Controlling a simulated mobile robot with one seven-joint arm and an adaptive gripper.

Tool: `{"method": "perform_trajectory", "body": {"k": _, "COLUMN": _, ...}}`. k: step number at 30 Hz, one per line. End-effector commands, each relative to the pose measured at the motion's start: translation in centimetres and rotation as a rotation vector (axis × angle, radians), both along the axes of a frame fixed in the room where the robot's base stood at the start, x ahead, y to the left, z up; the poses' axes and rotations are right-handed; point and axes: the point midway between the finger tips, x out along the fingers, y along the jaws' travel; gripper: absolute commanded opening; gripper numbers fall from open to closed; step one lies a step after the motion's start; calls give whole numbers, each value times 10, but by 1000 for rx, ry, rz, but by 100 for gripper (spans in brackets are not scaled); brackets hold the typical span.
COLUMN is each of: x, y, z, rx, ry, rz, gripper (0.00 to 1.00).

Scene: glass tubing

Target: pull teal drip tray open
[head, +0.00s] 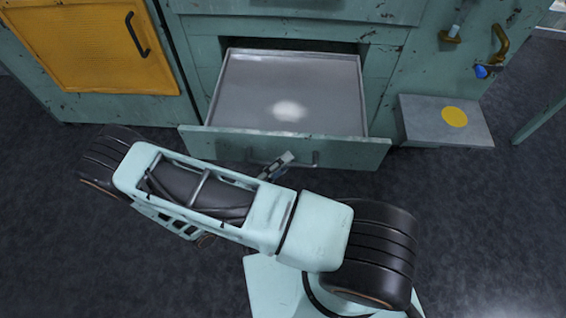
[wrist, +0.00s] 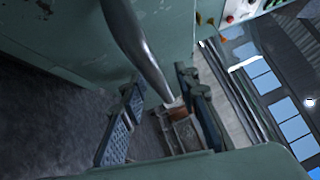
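The teal drip tray (head: 350,149) stands pulled out from the cabinet in the head view, its grey inside (head: 250,85) uncovered and empty. Its dark bar handle (head: 316,159) runs along the front face and is partly hidden behind my gripper (head: 283,160). In the wrist view the handle (wrist: 137,45) comes down from the top between the two fingers of my gripper (wrist: 160,100). The fingers stand apart, with gaps visible beside the bar. I cannot tell whether either finger touches it.
A yellow panel door (head: 85,45) with a dark handle is at upper left. A grey block with a yellow disc (head: 454,117) juts out right of the tray. A brass tap with a blue part (head: 490,68) is above it. Dark floor (head: 490,220) lies clear at right.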

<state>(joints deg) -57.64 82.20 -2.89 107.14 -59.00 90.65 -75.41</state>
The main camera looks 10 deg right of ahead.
Motion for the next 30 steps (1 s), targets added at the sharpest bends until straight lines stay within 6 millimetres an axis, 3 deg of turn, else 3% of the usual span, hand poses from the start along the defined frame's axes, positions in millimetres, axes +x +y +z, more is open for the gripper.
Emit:
{"method": "perform_trajectory", "body": {"k": 8, "x": -4, "y": 8, "z": -2, "rx": 2, "ry": 1, "rz": 0, "gripper": 29}}
{"method": "perform_trajectory", "body": {"k": 21, "x": -42, "y": 84, "z": -14, "rx": 1, "ry": 0, "rz": 1, "gripper": 29}}
{"method": "perform_trajectory", "body": {"k": 30, "x": -53, "y": 106, "z": -16, "rx": 0, "ry": 1, "rz": -1, "gripper": 29}}
